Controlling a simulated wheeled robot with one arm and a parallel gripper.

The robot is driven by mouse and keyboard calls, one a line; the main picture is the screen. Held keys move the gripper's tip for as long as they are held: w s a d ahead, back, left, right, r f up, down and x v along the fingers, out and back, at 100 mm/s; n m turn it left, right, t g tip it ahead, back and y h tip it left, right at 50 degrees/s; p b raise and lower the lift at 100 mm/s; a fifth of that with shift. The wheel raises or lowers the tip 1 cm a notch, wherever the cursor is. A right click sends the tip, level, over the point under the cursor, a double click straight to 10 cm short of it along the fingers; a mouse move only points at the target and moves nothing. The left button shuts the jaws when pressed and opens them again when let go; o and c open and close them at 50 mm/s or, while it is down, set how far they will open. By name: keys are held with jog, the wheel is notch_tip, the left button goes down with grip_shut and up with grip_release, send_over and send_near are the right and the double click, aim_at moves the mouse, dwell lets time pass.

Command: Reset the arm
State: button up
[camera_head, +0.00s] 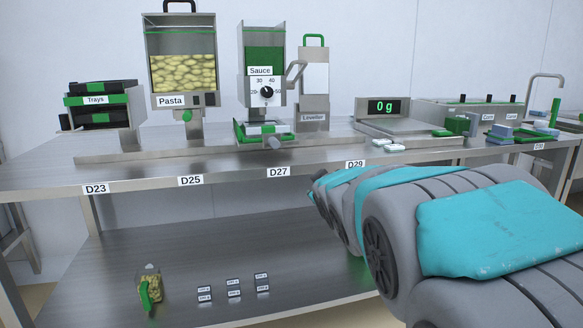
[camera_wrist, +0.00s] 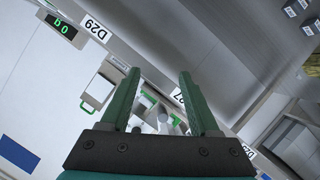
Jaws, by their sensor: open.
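My arm, grey with turquoise covers, reaches in from the right in the head view, and its far end is hidden behind its own links. In the wrist view my gripper (camera_wrist: 155,95) shows two green fingers standing apart with nothing between them. The wrist view is tilted and shows the table edge with the D29 label (camera_wrist: 92,30) and the scale display (camera_wrist: 64,29) beyond the fingers. I cannot tell the exact distance from the fingers to the table.
The steel table (camera_head: 60,165) carries a tray stack (camera_head: 97,118), the pasta dispenser (camera_head: 182,75), the sauce dispenser (camera_head: 264,60), a leveller (camera_head: 314,105) and a scale (camera_head: 400,125). On the lower shelf (camera_head: 210,255) are a container with pasta (camera_head: 150,275) and several small labelled blocks (camera_head: 234,283).

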jog(key=s+d+f+m+g+h+p, duration=0.1)
jog(key=s+d+f+m+g+p, duration=0.25)
jog(key=s, duration=0.65)
jog(key=s+d+f+m+g+h+p, duration=0.1)
jog(key=s+d+f+m+g, duration=0.1)
jog(key=s+d+f+g, duration=0.55)
jog(key=s+a+f+m+g+p, duration=0.1)
jog(key=s+g, duration=0.1)
jog(key=s, duration=1.2)
jog(key=s+a+f+m+g+y+p, duration=0.1)
jog(key=s+f+g+p, duration=0.1)
jog(key=s, duration=1.2)
jog(key=shift+s+f+m+g+p, duration=0.25)
jog(key=shift+f+m+g+p, duration=0.1)
jog(key=shift+g, duration=0.15)
